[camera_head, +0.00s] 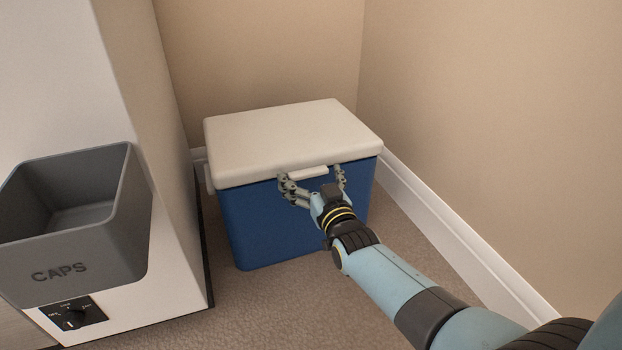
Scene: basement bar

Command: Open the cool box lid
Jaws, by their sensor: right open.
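The cool box (258,226) stands on the carpet in the corner, with a blue body and a white lid (290,138). The lid lies flat and closed on the body. A small white tab (308,171) sticks out at the front edge of the lid. My right gripper (312,176) is open at the front of the box, with one finger on each side of the tab. I cannot tell whether the fingers touch the tab or the lid. My left gripper is not in view.
A grey bin marked CAPS (128,215) is fixed to a white cabinet (185,302) at the left, with a dark knob panel (72,315) below. Beige walls (480,110) with white skirting (440,225) close in behind and right. Carpet (265,310) is free in front.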

